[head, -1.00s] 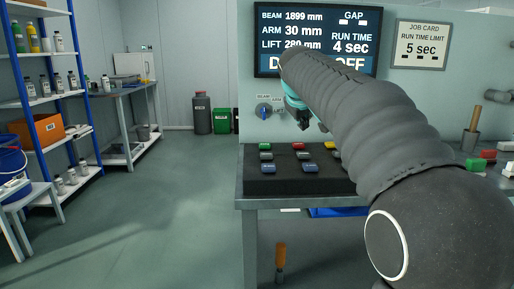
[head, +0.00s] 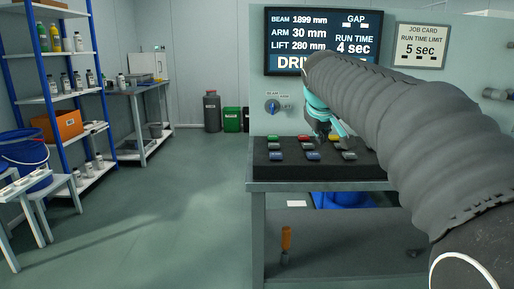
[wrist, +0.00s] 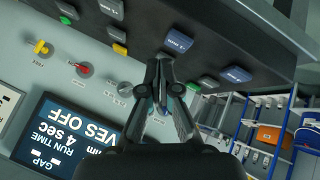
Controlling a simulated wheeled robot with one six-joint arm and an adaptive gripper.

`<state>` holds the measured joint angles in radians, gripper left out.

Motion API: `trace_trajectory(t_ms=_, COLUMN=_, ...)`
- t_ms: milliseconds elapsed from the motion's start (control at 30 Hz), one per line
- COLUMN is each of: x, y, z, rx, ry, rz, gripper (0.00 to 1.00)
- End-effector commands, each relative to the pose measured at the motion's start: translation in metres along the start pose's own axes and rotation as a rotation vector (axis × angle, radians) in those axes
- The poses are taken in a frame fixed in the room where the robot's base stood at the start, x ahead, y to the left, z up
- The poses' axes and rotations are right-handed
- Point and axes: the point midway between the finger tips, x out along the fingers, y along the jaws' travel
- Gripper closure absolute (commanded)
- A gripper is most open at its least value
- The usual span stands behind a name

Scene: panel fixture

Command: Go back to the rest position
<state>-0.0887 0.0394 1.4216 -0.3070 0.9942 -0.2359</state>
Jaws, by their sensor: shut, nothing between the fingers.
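My gripper (head: 338,140) is at the end of my grey-sleeved arm, in front of the panel and above the dark pad (head: 262,178). In the wrist view my gripper (wrist: 160,85) has its dark fingertips together with nothing between them. The pad's dark side shows in the wrist view (wrist: 240,30), with coloured blocks around the fingers. Whether the fingertips touch any block cannot be told. The display (head: 300,42) is partly hidden by my arm and reads arm 30 mm, lift 280 mm.
A selector knob (head: 272,106) is on the panel left of my gripper. Yellow (wrist: 42,48) and red (wrist: 83,69) controls show in the wrist view. The bench (head: 310,187) bears the pad. A shelf rack (head: 70,130) stands left. The floor between is clear.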

Motion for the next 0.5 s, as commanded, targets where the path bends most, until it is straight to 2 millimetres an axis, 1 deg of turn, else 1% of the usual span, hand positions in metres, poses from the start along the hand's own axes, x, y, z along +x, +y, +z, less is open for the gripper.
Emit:
trace_trajectory(t_ms=33, x=-0.005, y=-0.003, z=0.010, rx=0.011, ry=-0.003, rz=-0.008, gripper=1.00)
trace_trajectory(t_ms=167, x=-0.018, y=-0.014, z=0.040, rx=0.048, ry=-0.017, rz=-0.035, gripper=1.00)
trace_trajectory(t_ms=267, x=-0.029, y=-0.027, z=0.073, rx=0.087, ry=-0.031, rz=-0.061, gripper=1.00)
trace_trajectory(t_ms=300, x=-0.034, y=-0.033, z=0.089, rx=0.107, ry=-0.038, rz=-0.074, gripper=1.00)
trace_trajectory(t_ms=367, x=-0.041, y=-0.044, z=0.116, rx=0.138, ry=-0.050, rz=-0.093, gripper=1.00)
trace_trajectory(t_ms=400, x=-0.044, y=-0.052, z=0.134, rx=0.160, ry=-0.059, rz=-0.106, gripper=1.00)
trace_trajectory(t_ms=467, x=-0.050, y=-0.065, z=0.160, rx=0.192, ry=-0.071, rz=-0.125, gripper=1.00)
trace_trajectory(t_ms=500, x=-0.053, y=-0.074, z=0.178, rx=0.214, ry=-0.081, rz=-0.137, gripper=1.00)
